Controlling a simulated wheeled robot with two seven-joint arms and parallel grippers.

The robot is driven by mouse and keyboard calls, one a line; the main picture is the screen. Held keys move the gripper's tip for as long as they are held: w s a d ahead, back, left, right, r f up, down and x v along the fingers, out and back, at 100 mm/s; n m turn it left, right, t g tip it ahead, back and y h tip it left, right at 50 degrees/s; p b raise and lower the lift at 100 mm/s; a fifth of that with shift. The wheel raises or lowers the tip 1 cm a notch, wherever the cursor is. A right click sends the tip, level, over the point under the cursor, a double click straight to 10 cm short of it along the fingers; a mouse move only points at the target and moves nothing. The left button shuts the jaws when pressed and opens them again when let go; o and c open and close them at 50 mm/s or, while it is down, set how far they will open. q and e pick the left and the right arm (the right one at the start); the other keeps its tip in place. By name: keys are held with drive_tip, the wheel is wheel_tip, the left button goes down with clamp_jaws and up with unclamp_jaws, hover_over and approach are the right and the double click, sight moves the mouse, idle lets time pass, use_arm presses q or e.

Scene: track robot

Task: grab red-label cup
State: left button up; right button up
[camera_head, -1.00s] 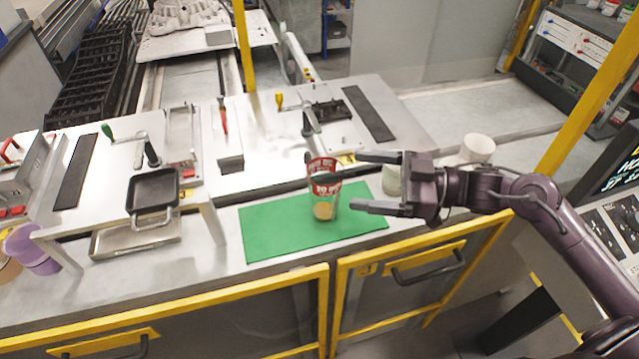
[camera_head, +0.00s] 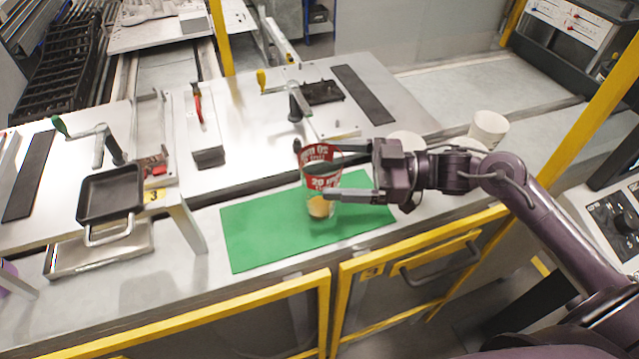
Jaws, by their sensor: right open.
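The red-label cup (camera_head: 319,154) is clear with red and white printing and something yellowish at its bottom. It stands upright on the green mat (camera_head: 262,236), near the mat's middle. My right gripper (camera_head: 318,181) comes in from the right and is open. Its two fingers overlap the cup in the picture, one at the upper part and one lower in front. The cup appears between the fingers; I cannot tell whether they touch it. My left gripper is not in view.
White cups (camera_head: 488,129) stand behind my right arm on the counter. A black square pan (camera_head: 110,194) sits at the left. Metal plates with levers lie behind the mat. A yellow-framed cabinet edge (camera_head: 420,245) runs along the front.

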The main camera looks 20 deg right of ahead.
sight(302, 165)
drive_tip(key=shift+w+a+r, duration=0.1)
drive_tip(key=shift+a+r, duration=0.1)
drive_tip(key=shift+a, duration=0.2)
drive_tip(key=p+x, duration=0.2)
drive_tip(key=x, duration=0.2)
drive_tip(key=shift+w+p, duration=0.25)
drive_tip(key=shift+p, duration=0.05)
drive_tip(key=shift+a, duration=0.25)
drive_tip(key=shift+c, duration=0.8)
drive_tip(key=c, duration=1.2)
